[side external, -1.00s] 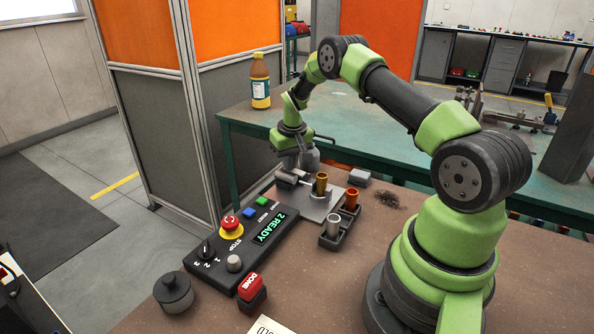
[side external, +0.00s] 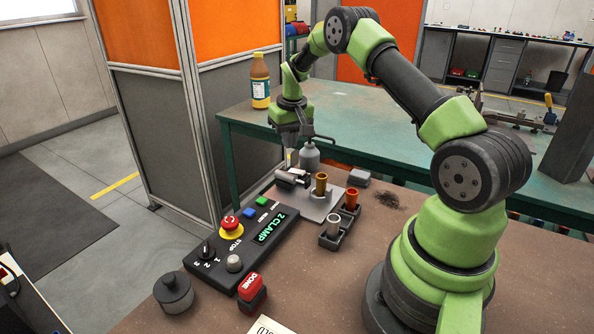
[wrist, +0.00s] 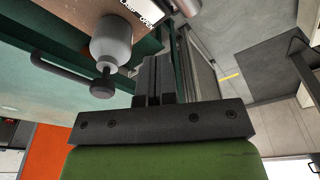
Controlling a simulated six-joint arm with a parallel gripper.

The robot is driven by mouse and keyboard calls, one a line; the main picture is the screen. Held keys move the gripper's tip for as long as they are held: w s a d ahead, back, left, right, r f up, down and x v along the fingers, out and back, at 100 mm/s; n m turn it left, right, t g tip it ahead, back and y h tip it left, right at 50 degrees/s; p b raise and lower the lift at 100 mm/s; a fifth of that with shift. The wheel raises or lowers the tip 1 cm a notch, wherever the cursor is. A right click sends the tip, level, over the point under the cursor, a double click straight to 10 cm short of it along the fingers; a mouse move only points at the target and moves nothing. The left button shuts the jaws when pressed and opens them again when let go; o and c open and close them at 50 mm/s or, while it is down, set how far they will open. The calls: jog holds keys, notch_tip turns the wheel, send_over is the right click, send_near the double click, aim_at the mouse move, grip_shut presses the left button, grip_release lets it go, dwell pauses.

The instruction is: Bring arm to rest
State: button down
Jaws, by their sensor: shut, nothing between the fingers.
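My gripper (side external: 289,158) hangs fingers-down at the far left end of my arm, above the clamp fixture (side external: 322,209). In the wrist view its two fingers (wrist: 156,70) lie close together, shut and empty.
A control box (side external: 240,248) with a red stop button (side external: 231,223) and a display reading "2 CLAMP" lies in front. A yellow bottle (side external: 260,82) stands on the green table (side external: 400,140) behind.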

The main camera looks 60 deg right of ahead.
jog(key=shift+r, duration=0.3)
